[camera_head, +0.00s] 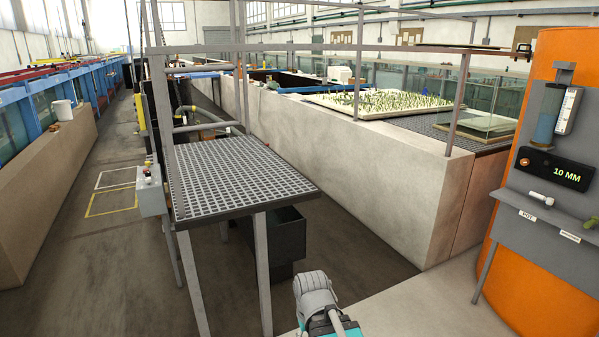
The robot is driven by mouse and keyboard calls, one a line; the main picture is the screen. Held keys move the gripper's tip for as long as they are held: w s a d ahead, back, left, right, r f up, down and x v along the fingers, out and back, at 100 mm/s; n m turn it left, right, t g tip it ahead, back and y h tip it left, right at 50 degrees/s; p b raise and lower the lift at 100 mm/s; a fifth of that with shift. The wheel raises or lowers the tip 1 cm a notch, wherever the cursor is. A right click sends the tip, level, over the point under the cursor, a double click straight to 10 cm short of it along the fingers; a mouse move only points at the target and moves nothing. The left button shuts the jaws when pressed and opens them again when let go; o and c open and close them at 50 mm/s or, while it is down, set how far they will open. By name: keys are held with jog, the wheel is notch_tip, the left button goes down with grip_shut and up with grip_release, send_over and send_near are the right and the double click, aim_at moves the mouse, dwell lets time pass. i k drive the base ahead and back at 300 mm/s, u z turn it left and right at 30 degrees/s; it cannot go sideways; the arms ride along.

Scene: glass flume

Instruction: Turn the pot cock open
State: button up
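A small cock with a pale, roughly horizontal handle (541,198) sits on the grey panel at the right. A white label reading POT (528,215) is just below it. The handle appears to lie along the panel; its exact setting is too small to tell. Part of my arm, grey and teal, shows at the bottom centre, well to the left of the cock and apart from it. I see no gripper fingers.
A second, greenish cock (590,223) is at the right edge, above another label (570,236). A grated platform (235,172) stands left; pale floor (420,300) before the panel is clear.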

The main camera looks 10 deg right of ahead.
aim_at(549, 201)
jog(key=i, duration=0.75)
jog(key=z, duration=2.75)
jog(key=i, duration=0.9)
